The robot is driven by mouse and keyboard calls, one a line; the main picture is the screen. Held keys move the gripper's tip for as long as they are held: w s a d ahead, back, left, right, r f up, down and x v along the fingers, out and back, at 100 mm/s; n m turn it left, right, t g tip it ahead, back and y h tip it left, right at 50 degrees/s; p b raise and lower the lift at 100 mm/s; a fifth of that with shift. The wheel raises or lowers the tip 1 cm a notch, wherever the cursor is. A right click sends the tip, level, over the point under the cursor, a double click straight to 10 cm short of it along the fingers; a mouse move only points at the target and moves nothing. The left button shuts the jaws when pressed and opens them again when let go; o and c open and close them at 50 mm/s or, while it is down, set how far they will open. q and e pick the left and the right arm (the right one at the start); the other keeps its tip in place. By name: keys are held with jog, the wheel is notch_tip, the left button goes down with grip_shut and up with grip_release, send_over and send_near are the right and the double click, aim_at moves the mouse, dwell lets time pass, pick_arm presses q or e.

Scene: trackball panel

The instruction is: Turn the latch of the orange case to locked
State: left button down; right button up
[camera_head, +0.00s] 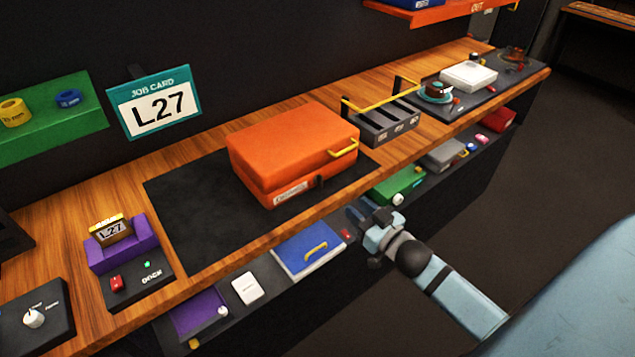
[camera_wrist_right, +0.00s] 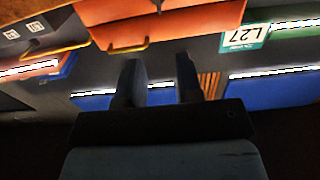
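The orange case (camera_head: 290,150) lies closed on a black mat on the wooden bench. Its front has a yellow handle (camera_head: 344,149), a white label and a small dark latch (camera_head: 320,181) near the lid seam. The latch is too small to tell its setting. My right gripper (camera_head: 358,211) is in front of the bench edge, to the lower right of the latch and apart from the case. In the right wrist view its two fingers (camera_wrist_right: 157,62) are spread with nothing between them, and the case (camera_wrist_right: 190,22) shows beyond them. My left gripper is not in view.
Below the bench top, a lower shelf holds a blue case (camera_head: 308,249), a green box (camera_head: 399,186) and other items near my right gripper. A dark rack with a yellow bar (camera_head: 385,122) stands right of the case. The black mat (camera_head: 195,220) is bare on its left.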

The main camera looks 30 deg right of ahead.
aim_at(322, 178)
jog(key=w, duration=0.8)
jog(key=w+a+p, duration=0.1)
jog(key=w, duration=0.3)
jog(key=shift+w, duration=0.4)
jog(key=shift+c, duration=0.2)
grip_shut()
